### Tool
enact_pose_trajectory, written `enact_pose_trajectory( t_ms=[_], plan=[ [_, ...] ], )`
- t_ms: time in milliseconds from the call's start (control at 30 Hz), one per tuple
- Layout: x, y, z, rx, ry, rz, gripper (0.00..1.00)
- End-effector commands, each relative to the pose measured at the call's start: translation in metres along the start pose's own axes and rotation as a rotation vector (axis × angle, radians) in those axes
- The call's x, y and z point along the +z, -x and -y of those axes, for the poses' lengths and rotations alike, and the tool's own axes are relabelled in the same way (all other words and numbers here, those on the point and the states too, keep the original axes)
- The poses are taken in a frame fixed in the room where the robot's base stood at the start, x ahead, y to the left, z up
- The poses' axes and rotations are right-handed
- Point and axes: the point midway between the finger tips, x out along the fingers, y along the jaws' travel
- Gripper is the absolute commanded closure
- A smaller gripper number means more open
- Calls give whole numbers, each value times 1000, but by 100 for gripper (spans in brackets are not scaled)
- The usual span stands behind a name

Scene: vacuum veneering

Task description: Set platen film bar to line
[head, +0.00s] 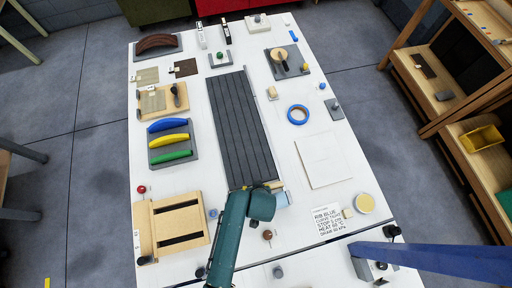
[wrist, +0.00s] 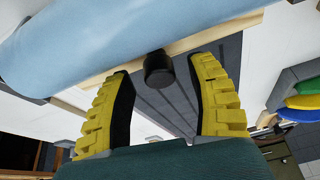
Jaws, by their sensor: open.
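The film bar (wrist: 215,37) is a pale wooden strip with a black knob (wrist: 158,68), seen in the wrist view with light blue film (wrist: 120,40) along it. My gripper (wrist: 163,67) is open; its yellow fingers stand on either side of the knob with gaps showing. The dark grooved platen (head: 238,120) runs lengthwise along the table in the head view and shows behind the knob in the wrist view. In the head view my wrist covers the platen's near end and most of the bar; a light blue patch (head: 284,198) shows beside it.
Blue, yellow and green handles (head: 170,141) lie on a rack left of the platen. A wooden frame (head: 178,222) stands at the near left. A blue tape ring (head: 298,114), a pale square sheet (head: 322,160) and a printed card (head: 328,220) lie to the right.

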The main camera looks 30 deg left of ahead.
Motion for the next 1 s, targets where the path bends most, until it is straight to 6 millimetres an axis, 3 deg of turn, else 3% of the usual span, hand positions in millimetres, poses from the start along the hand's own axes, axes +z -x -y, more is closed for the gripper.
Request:
enact_pose_trajectory(
  t_ms=[333, 633, 1000],
  plan=[
    [0, -7, 0, 0, 0, -1, 42],
    [0, -7, 0, 0, 0, -1, 99],
    [-1, -8, 0, 0, -2, 0, 100]
  ],
)
